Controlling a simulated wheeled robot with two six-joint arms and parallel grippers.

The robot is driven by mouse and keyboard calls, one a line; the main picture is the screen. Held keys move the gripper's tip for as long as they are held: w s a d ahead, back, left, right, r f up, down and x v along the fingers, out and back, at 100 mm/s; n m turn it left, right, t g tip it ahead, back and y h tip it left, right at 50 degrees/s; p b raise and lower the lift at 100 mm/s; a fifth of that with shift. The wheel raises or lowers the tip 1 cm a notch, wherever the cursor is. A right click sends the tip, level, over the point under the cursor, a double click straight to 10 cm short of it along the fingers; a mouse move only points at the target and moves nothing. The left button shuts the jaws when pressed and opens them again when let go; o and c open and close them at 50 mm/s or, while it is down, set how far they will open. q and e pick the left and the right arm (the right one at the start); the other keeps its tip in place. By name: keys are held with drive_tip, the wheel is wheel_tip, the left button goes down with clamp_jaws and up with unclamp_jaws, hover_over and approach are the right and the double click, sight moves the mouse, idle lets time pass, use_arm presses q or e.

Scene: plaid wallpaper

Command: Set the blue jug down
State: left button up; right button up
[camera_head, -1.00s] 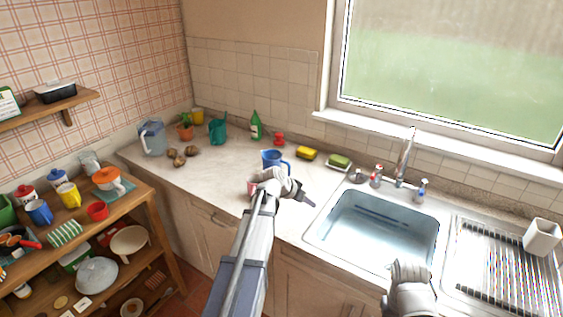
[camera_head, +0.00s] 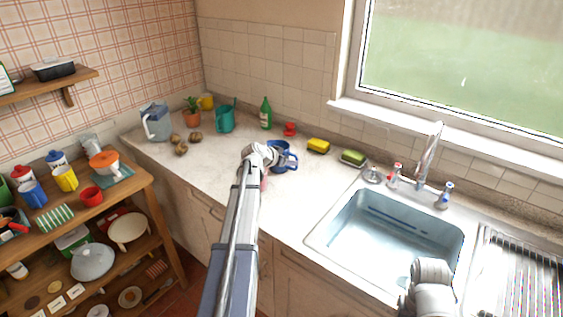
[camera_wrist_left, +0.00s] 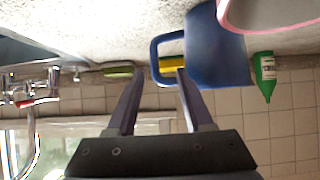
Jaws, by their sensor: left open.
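The blue jug (camera_head: 286,162) stands on the counter behind my left gripper (camera_head: 272,158), which hides part of it. In the left wrist view, which shows the scene upside down, the jug (camera_wrist_left: 222,60) has its handle at the tips of my left gripper (camera_wrist_left: 159,73). The gripper is open, its two fingers apart, with the handle seen between and just past the tips. I cannot tell whether they touch it. My right arm's wrist (camera_head: 432,275) shows over the sink's near right corner; its jaws are hidden.
A pink-rimmed cup (camera_wrist_left: 265,14) is close to the jug, mostly hidden by my left arm in the head view. A yellow sponge (camera_head: 318,146), a green sponge (camera_head: 353,157), a red object (camera_head: 290,129) and a green bottle (camera_head: 266,114) stand behind. The sink (camera_head: 395,232) is at right.

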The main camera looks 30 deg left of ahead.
sight(296, 169)
use_arm(q)
drive_tip(key=shift+w+f, duration=0.35)
drive_tip(key=shift+w, duration=0.15)
drive_tip(key=shift+w+d+f+b, duration=0.2)
drive_tip(key=shift+w+f+b, duration=0.1)
drive_tip(key=shift+b, duration=0.15)
drive_tip(key=b+x, duration=0.1)
drive_tip(key=x, duration=0.1)
drive_tip(key=b+x, duration=0.1)
drive_tip(key=x, duration=0.1)
drive_tip(key=shift+d+f, duration=0.2)
drive_tip(key=shift+d, duration=0.05)
drive_tip(key=shift+r, duration=0.1)
drive_tip(key=shift+c, duration=0.4)
clamp_jaws()
